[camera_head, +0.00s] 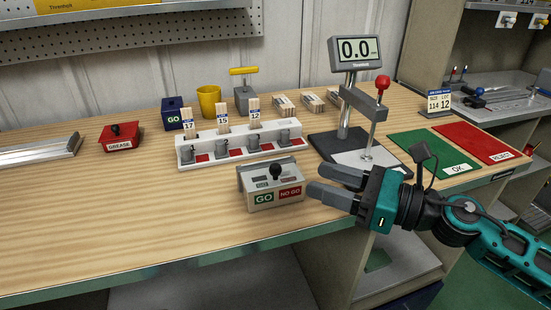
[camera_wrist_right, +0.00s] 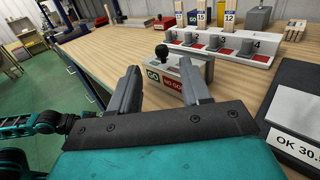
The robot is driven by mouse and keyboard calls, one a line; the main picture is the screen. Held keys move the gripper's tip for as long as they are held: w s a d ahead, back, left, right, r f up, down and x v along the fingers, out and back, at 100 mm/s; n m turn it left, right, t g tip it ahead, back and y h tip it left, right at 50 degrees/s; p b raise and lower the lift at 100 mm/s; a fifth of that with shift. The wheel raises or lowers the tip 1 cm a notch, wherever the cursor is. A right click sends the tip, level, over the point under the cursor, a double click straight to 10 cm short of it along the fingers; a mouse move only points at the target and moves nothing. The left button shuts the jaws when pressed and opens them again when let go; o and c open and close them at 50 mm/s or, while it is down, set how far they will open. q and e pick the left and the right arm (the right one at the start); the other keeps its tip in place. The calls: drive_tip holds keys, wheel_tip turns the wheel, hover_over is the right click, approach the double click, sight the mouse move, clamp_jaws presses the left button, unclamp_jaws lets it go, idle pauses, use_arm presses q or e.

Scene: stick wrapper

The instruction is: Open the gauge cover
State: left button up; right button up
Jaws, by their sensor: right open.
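The gauge box (camera_head: 275,197) stands near the table's front edge, with green GO and red NO-GO labels on its front. Its cover (camera_head: 270,178) is on top and carries a black ball knob (camera_head: 275,171). The cover looks closed. In the right wrist view the knob (camera_wrist_right: 162,51) shows beyond the fingers, above the GO label (camera_wrist_right: 152,76). My right gripper (camera_head: 317,181) is open and empty, just right of the gauge box, its fingers pointing left toward it. I cannot tell whether a finger touches the box. My left gripper is not in view.
A white rack (camera_head: 240,153) with numbered slots and wooden sticks stands behind the gauge. A digital gauge stand (camera_head: 345,120) is at the back right. Green OK (camera_head: 435,150) and red REJECT (camera_head: 488,143) mats lie right. A red GREASE box (camera_head: 120,137) is left. The front left table is clear.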

sight(275, 165)
drive_tip(key=p+x, duration=0.2)
drive_tip(key=x, duration=0.8)
clamp_jaws()
idle(0.4)
